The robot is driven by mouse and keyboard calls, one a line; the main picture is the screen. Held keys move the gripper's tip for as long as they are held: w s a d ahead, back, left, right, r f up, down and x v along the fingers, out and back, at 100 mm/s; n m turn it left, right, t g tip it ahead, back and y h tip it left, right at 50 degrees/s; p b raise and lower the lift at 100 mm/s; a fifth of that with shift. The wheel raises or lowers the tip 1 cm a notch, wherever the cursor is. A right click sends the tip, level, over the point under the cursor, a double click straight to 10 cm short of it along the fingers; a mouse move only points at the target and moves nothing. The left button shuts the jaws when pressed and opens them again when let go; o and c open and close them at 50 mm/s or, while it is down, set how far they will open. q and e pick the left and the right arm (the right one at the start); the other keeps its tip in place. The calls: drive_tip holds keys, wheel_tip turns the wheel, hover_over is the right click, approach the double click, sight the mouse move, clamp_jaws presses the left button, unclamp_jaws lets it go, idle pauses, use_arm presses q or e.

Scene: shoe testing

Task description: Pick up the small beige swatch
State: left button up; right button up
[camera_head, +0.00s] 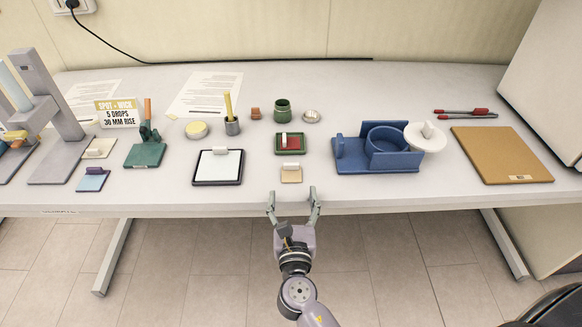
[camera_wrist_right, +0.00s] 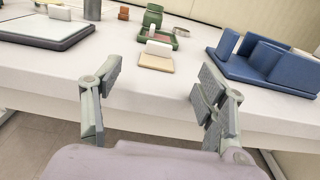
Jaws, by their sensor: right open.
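The small beige swatch (camera_head: 291,176) lies near the table's front edge, with a small whitish block on its back edge. It also shows in the right wrist view (camera_wrist_right: 156,63), ahead of and between my fingers. My right gripper (camera_head: 293,195) is open and empty at the table's front edge, just in front of the swatch and apart from it. Its two spread fingers show in the right wrist view (camera_wrist_right: 158,88). My left gripper is not in view.
Behind the swatch is a green tray with a red pad (camera_head: 290,145). A black-rimmed white pad (camera_head: 218,167) lies to the left, and a blue fixture (camera_head: 350,160) stands to the right. The table (camera_head: 260,194) is bare on both sides of the swatch.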

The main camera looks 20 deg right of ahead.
sight(291, 166)
drive_tip(key=p+x, duration=0.1)
drive_tip(key=x, duration=0.8)
drive_tip(key=shift+w+f, duration=0.1)
drive_tip(key=shift+w, duration=0.25)
drive_tip(key=shift+c, duration=0.4)
drive_tip(key=c, duration=0.8)
